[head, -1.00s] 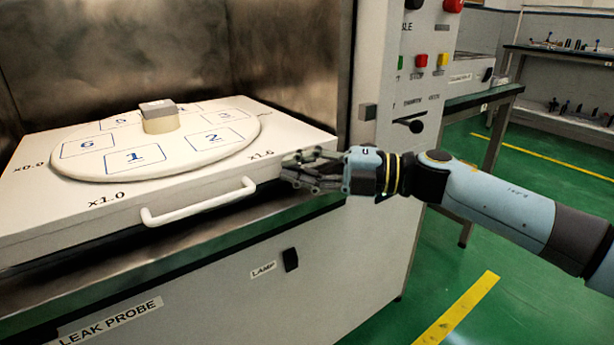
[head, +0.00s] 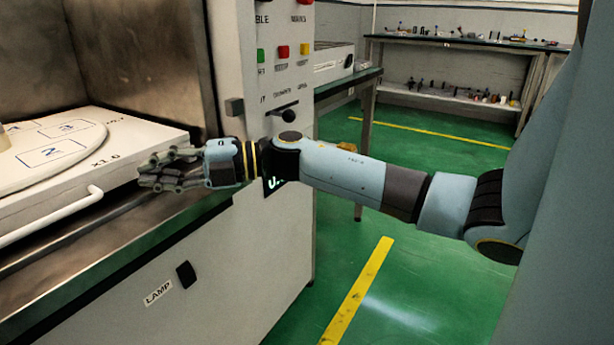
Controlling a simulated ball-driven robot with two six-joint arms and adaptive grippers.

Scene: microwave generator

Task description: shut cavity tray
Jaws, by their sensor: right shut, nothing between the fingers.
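The white cavity tray (head: 125,150) is at the left of the head view, pulled partly out of the metal-lined cavity (head: 140,55). Its front handle (head: 55,217) is a white bar, cut off by the left edge of the picture. A round plate (head: 85,137) with numbered squares lies on the tray, and only its right part shows. My right gripper (head: 150,170) is shut and empty, at the tray's front right corner. Whether it touches the tray I cannot tell. My left gripper is out of view.
The control panel (head: 280,60) with coloured buttons and a black lever stands right of the cavity. A lamp switch (head: 186,275) is on the cabinet front below. Green floor (head: 430,270) lies open to the right, with benches behind.

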